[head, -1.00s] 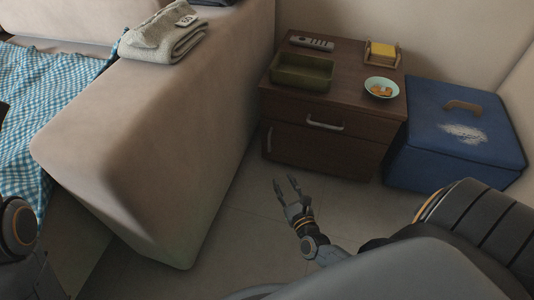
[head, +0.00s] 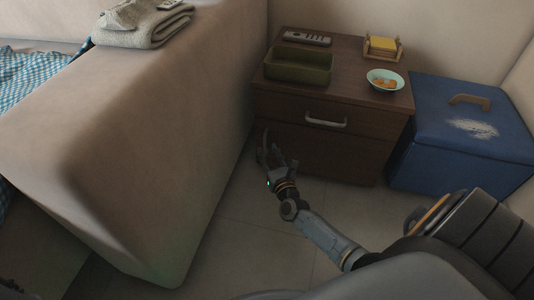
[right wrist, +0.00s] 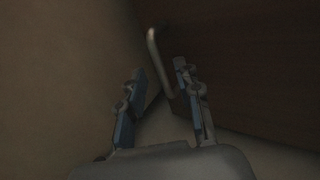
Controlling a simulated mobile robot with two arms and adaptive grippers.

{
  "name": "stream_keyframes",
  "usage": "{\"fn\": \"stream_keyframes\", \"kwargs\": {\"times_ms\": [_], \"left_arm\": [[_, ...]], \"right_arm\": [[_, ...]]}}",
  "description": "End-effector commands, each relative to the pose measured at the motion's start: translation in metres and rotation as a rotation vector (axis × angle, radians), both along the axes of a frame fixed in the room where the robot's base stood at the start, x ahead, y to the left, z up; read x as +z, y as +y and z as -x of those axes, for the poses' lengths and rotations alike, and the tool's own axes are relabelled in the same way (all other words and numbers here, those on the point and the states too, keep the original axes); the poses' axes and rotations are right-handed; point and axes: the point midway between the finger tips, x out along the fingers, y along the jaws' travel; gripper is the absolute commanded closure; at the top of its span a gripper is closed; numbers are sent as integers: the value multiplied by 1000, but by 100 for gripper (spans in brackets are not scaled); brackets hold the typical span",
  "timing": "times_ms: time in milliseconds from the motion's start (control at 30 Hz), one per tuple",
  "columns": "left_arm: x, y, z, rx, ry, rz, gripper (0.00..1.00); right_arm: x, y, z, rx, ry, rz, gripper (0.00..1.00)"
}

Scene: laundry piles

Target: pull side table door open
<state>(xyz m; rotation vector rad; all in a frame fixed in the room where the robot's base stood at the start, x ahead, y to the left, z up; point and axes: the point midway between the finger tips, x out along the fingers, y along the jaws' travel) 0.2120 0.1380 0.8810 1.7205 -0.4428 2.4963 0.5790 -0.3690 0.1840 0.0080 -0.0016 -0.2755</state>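The dark brown side table (head: 345,72) stands against the wall, with a drawer above and a door (head: 330,153) below. The door looks shut. Its upright metal handle (right wrist: 158,58) shows in the right wrist view, near the door's left edge. In the right wrist view the gripper (right wrist: 160,78) is open, with the handle ahead of and partly between the fingertips. I cannot tell whether a finger touches it. My left gripper is not in view.
The beige sofa arm (head: 130,130) stands close on the left. A blue box (head: 465,140) stands on the right. A green tray (head: 298,76), a remote (head: 307,38), a bowl (head: 385,84) and a yellow-filled holder (head: 381,54) are on the table. Floor in front is bare.

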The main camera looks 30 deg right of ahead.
Motion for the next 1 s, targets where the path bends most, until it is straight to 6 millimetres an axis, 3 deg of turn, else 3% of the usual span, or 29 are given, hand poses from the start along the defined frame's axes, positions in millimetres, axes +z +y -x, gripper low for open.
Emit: {"fn": "stream_keyframes", "kwargs": {"times_ms": [200,500,667,1000], "left_arm": [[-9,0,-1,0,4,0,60],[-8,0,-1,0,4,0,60],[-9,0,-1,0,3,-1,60],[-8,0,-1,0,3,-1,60]], "right_arm": [[-1,-5,-18,0,0,0,66],[0,-5,-19,0,1,0,66],[0,-5,-19,0,1,0,99],[0,-5,-18,2,1,0,100]]}}
